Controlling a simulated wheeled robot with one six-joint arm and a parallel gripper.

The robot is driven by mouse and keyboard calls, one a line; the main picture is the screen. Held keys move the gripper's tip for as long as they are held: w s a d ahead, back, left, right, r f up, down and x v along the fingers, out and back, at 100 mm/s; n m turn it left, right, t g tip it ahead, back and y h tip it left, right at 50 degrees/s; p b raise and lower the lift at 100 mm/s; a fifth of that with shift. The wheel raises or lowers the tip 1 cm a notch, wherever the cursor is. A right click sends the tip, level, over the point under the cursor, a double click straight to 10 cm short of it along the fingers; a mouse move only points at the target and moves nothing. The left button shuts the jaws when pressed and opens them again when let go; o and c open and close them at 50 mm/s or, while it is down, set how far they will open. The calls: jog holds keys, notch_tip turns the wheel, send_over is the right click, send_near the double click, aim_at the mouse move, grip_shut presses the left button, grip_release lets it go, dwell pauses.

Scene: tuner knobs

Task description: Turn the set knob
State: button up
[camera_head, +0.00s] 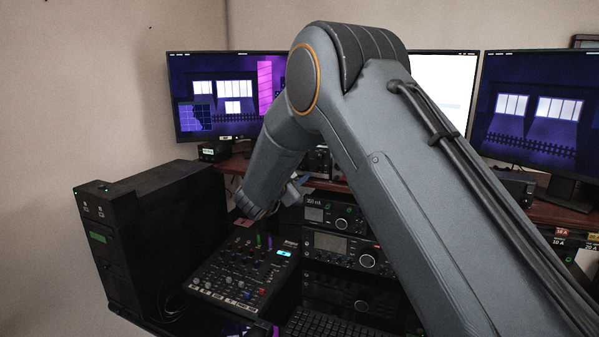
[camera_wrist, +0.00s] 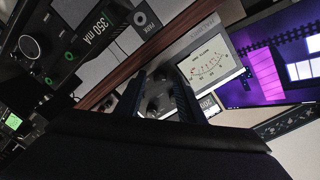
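My gripper (camera_wrist: 158,76) shows in the wrist view as two dark fingers standing apart, with nothing held between them. Beyond them are the dark round knobs (camera_wrist: 157,98) of a unit with a lit white needle meter (camera_wrist: 208,65). I cannot read a "set" label on any of them. In the head view my gripper (camera_head: 295,189) is in front of the shelf, mostly hidden by my arm. Below it stands a unit marked 350 mA (camera_head: 335,214); its large knob (camera_wrist: 30,47) is at the upper left in the wrist view.
A unit with a grey display (camera_head: 331,243) and large knob sits below. A mixer panel (camera_head: 243,270) with several small knobs lies left of it, beside a black tower case (camera_head: 150,240). A wooden shelf (camera_head: 232,163) carries monitors (camera_head: 540,110). A keyboard (camera_head: 325,325) is low in front.

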jog(key=b+v, duration=0.2)
jog(key=v, duration=0.5)
jog(key=shift+s, duration=0.35)
jog(key=shift+a, duration=0.15)
